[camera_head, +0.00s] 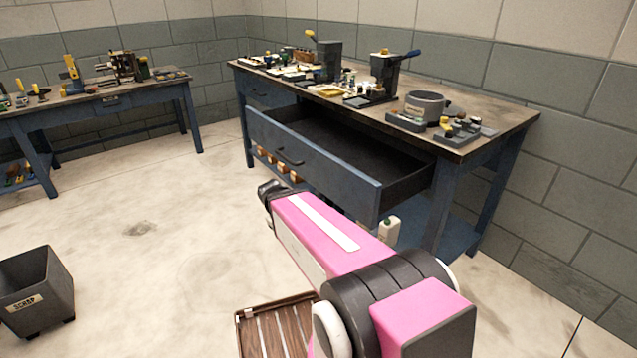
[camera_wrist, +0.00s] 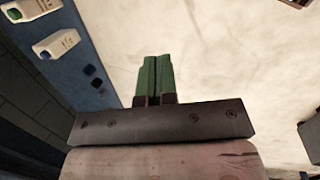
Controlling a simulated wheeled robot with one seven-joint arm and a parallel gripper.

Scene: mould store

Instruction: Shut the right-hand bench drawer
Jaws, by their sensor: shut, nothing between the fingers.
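The bench (camera_head: 490,135) stands against the back wall, with a worn top and blue legs. Its wide blue right-hand drawer (camera_head: 335,177) is pulled well out, and its dark inside shows empty where I can see it. A dark bar handle (camera_head: 289,157) sits on its front. A narrower drawer front (camera_head: 262,92) to the left is flush with the bench. My pink arm reaches up from below, its end in front of the open drawer. My gripper's fingers are hidden in the head view. In the wrist view my gripper (camera_wrist: 157,58) has its green fingers together, empty, above the pale floor.
Bottles (camera_wrist: 56,43) stand on the blue lower shelf (camera_wrist: 95,50). A scrap bin (camera_head: 35,290) is on the floor at left, and a slatted wooden thing (camera_head: 275,328) is at bottom. Another bench (camera_head: 95,95) stands at back left. Open floor lies between.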

